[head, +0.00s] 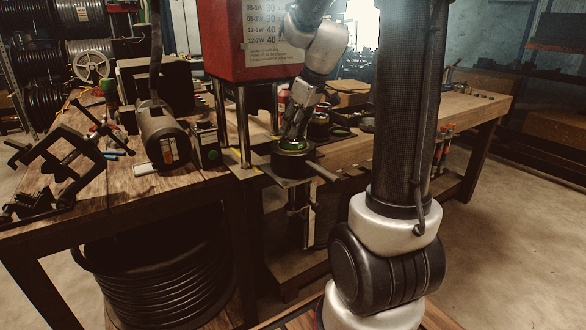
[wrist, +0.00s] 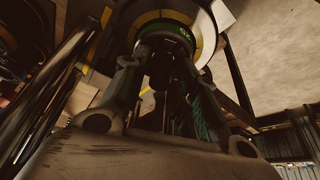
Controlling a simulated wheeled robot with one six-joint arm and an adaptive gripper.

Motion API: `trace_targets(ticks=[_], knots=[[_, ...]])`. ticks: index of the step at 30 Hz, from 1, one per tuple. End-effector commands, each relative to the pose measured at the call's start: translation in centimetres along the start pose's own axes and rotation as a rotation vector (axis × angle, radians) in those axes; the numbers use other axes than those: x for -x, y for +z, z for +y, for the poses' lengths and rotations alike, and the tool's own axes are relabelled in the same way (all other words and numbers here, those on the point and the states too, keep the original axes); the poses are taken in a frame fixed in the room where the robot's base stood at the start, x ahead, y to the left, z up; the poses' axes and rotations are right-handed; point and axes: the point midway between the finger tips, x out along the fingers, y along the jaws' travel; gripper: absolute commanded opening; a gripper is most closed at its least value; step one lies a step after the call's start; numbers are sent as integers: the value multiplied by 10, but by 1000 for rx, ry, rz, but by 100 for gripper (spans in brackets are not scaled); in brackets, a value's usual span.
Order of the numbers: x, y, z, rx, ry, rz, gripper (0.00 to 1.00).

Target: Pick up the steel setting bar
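My gripper (head: 293,138) points down at a dark round crimping head (head: 292,170) with a green band (head: 293,145), below the red press. In the wrist view, the two fingers of my gripper (wrist: 158,65) stand apart close to the green-banded round part (wrist: 165,30), with something dark between them. I cannot tell whether they touch or hold it. A thin grey bar (head: 323,171) sticks out at the right of the crimping head; it may be the steel setting bar, but I cannot be sure. My gripper is not on this bar.
The red press housing (head: 250,45) stands on steel pillars (head: 243,125) around the crimping head. A motor (head: 165,135) and a black clamp frame (head: 75,160) sit on the left bench. A coiled hose (head: 160,275) lies below. The floor at right is clear.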

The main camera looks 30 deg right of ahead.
Motion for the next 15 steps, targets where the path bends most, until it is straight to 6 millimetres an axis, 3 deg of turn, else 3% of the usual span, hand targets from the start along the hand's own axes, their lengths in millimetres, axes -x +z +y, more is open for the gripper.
trace_targets(ticks=[1,3,4,15], knots=[[0,0,0,0,0,0,14],[0,0,0,0,0,0,1],[0,0,0,0,0,0,0],[3,-2,0,0,1,2,0]])
